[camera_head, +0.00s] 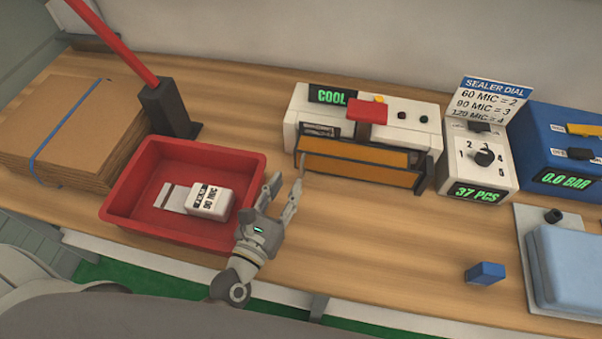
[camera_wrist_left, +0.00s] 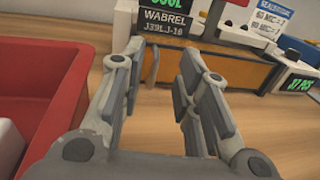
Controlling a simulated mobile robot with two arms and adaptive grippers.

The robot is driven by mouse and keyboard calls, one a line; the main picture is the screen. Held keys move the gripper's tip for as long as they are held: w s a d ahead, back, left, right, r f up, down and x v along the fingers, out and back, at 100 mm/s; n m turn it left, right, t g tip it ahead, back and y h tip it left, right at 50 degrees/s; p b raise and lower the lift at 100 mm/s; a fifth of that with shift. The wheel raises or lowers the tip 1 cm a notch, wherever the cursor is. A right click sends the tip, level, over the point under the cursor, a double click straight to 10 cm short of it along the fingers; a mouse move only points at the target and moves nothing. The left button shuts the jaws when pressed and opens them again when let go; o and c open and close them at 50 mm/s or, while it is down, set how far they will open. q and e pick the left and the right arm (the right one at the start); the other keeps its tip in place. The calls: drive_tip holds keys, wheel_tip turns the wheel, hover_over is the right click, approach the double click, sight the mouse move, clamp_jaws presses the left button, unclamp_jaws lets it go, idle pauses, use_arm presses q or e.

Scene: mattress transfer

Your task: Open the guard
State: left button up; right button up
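The white sealer machine (camera_head: 298,110) stands at the back of the table, with a "COOL" display and a red block on top. A dark-framed orange panel (camera_head: 360,173), which looks like the guard, spans its front, low down. In the left wrist view the orange panel (camera_wrist_left: 235,70) shows beyond the fingers, partly hidden by them. My left gripper (camera_head: 285,188) is open and empty, just left of and in front of the sealer, apart from the panel. My right gripper is not in view.
A red tray (camera_head: 122,200) holding a white labelled device (camera_head: 210,200) stands close left of my left gripper. A dial box (camera_head: 478,180) and blue machine (camera_head: 555,125) stand right of the sealer. A blue block (camera_head: 485,273) lies front right. Table before the sealer is clear.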

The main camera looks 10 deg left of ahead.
sight(301, 171)
use_arm(q)
drive_tip(key=shift+w+f+b, duration=0.2)
drive_tip(key=shift+f+b, duration=0.5)
drive_tip(key=shift+f, duration=0.45)
drive_tip(key=shift+s+f+b, duration=0.2)
drive_tip(key=shift+f+b, duration=0.5)
drive_tip(key=shift+b, duration=0.15)
drive_tip(key=shift+f+b, duration=0.3)
drive_tip(key=shift+f, duration=0.05)
drive_tip(key=shift+w+d+p, duration=0.25)
drive_tip(key=shift+w+p, duration=0.05)
drive_tip(key=shift+w, duration=0.95)
drive_tip(key=shift+w+d+p, duration=0.25)
drive_tip(key=shift+w+p, duration=0.05)
drive_tip(key=shift+w, duration=0.95)
drive_tip(key=shift+w+d+p, duration=0.25)
drive_tip(key=shift+w+p, duration=0.05)
drive_tip(key=shift+w, duration=0.95)
drive_tip(key=shift+c, duration=0.4)
clamp_jaws()
